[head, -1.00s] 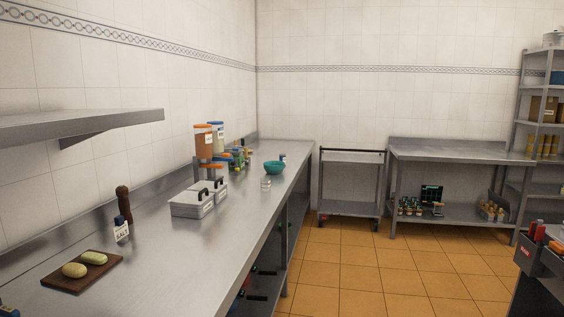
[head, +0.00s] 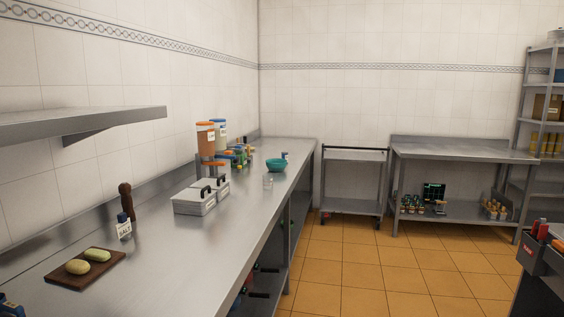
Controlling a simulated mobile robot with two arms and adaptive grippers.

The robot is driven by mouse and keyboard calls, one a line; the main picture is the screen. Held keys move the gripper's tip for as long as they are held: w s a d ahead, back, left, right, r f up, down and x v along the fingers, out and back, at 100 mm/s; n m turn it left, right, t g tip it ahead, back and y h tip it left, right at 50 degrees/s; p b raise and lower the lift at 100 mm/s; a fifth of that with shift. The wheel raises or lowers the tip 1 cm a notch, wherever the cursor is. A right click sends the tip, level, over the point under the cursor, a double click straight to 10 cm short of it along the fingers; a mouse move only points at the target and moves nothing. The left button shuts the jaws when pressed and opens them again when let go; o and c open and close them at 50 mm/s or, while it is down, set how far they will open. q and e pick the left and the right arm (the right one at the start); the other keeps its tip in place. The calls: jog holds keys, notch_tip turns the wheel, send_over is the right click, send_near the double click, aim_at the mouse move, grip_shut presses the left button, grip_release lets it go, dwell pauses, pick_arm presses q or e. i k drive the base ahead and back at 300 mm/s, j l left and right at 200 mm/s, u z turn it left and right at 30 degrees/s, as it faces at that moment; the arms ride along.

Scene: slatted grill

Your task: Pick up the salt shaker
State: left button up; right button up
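The salt shaker (head: 124,228) stands upright on the long steel counter (head: 187,262) at the left. It has a dark cap and a white label that reads SALT. A tall brown pepper mill (head: 126,200) stands right behind it, close to the wall. Neither of my grippers shows in the head view.
A dark wooden board (head: 62,281) with two potato-like items lies nearer on the counter. Lidded steel containers (head: 195,201), a teal bowl (head: 276,165) and a clear glass (head: 268,182) stand farther back. A steel wall shelf (head: 80,121) overhangs the counter. The tiled floor (head: 370,265) is open.

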aim_at(284, 154)
jog(key=i+l+z, duration=0.2)
jog(key=i+z, duration=0.4)
jog(key=i, duration=1.3)
jog(key=i+u, duration=0.15)
jog(key=i, duration=0.4)
jog(key=i+l+u, duration=0.2)
jog(key=i, duration=0.35)
jog(key=i+l+u, duration=0.15)
jog(key=i, duration=0.4)
